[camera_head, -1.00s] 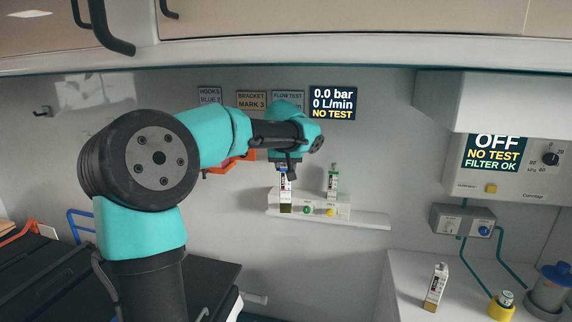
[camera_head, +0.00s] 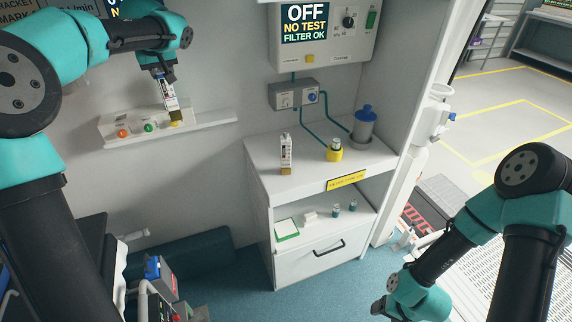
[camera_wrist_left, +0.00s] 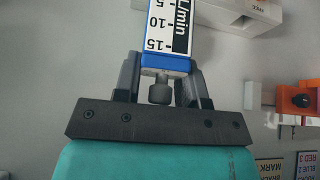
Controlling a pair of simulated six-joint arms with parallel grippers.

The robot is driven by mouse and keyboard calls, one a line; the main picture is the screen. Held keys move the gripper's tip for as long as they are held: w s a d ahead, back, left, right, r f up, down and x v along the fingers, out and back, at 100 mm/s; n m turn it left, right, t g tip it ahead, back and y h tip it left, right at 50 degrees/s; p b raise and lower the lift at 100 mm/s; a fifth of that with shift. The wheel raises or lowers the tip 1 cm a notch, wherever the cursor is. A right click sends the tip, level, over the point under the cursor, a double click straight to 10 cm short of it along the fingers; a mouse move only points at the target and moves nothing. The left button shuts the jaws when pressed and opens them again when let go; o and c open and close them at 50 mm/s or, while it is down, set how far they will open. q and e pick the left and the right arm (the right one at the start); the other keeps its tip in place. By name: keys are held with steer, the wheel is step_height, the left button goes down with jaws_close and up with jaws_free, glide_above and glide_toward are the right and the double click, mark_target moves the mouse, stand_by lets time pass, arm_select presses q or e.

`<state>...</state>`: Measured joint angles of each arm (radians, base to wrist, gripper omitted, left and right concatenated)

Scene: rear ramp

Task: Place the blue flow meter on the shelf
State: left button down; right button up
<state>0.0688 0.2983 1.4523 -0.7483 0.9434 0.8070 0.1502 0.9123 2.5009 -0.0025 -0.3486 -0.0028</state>
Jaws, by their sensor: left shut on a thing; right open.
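My left gripper (camera_head: 160,76) is shut on the blue flow meter (camera_wrist_left: 164,50), a white scaled body with a blue band near the jaws in the left wrist view. In the head view it hangs tilted in front of the wall fixture. A yellowish end (camera_head: 176,117) shows below it; I cannot tell whether this belongs to the held meter or to another behind it. A ledge (camera_head: 212,119) extends right from the fixture. Another flow meter (camera_head: 286,152) stands upright on the white cabinet. My right gripper (camera_head: 380,305) is open and low, away from these.
The white cabinet (camera_head: 255,160) carries a yellow-based fitting (camera_head: 335,150) and a blue-lidded canister (camera_head: 364,126). Its lower shelf (camera_head: 340,228) holds small items. The ledge's right end is bare.

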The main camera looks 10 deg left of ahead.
arm_select(q)
steer(key=w+d+f+m+h, duration=0.1)
steer(key=w+d+f, duration=0.1)
steer(key=w+d, duration=0.8)
steer(key=w+d+f+m, duration=0.25)
steer(key=w+d, duration=0.35)
steer(key=d, duration=0.7)
steer(key=w+d+f, duration=0.1)
steer(key=d+f, duration=0.1)
steer(key=d, duration=0.6)
steer(key=w+d+f+m+h, duration=0.1)
steer(key=w+d+f, duration=0.1)
steer(key=d, duration=0.7)
steer(key=w+d+f+t, duration=0.1)
steer(key=w+d+f, duration=0.1)
steer(key=d, duration=0.7)
steer(key=shift+d+f+m+h, duration=0.2)
steer(key=shift+f+m+h, duration=0.15)
steer(key=shift+f, duration=0.25)
steer(key=shift+a, duration=0.1)
